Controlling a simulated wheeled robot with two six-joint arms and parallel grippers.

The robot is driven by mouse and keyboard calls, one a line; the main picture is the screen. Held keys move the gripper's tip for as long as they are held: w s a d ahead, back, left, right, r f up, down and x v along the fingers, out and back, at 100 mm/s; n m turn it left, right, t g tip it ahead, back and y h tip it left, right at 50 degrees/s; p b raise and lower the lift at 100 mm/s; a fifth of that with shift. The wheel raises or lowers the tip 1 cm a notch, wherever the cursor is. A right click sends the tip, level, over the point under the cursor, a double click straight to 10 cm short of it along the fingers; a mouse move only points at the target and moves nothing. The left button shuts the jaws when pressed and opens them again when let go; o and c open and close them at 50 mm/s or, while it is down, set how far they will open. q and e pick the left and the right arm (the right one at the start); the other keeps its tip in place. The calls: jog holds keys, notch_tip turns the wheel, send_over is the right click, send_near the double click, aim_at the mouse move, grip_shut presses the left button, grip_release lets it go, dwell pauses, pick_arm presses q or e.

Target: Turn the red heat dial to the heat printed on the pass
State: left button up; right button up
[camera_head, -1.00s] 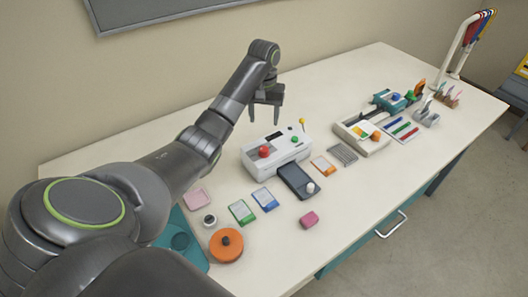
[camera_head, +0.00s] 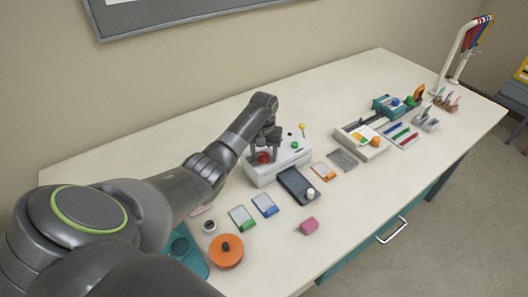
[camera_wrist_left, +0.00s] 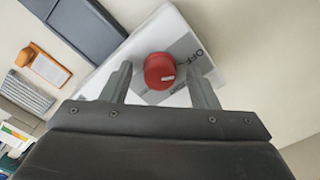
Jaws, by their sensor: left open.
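The red heat dial (camera_head: 264,157) sits on top of the white laminator (camera_head: 262,176). In the left wrist view the dial (camera_wrist_left: 160,70) is round with a pale pointer mark, and printing that includes "OFF" shows beside it. My left gripper (camera_head: 264,150) is over the dial. In the left wrist view its open fingers (camera_wrist_left: 158,82) stand on either side of the dial, with gaps to it. Which printed item is the pass is unclear; a blue-edged card (camera_head: 265,205) and a green-edged card (camera_head: 242,218) lie in front. Their print is too small to read. My right gripper is not in view.
A dark tray with a white knob (camera_head: 298,185) lies against the laminator's front. A green knob (camera_head: 294,145) and a yellow-topped lever (camera_head: 302,127) are on its right. An orange card (camera_head: 323,171), pink block (camera_head: 309,224) and orange disc (camera_head: 226,251) lie nearby. The front right table is clear.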

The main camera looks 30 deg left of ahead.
pick_arm(q)
jog(key=shift+c, duration=0.4)
jog(key=c, duration=0.9)
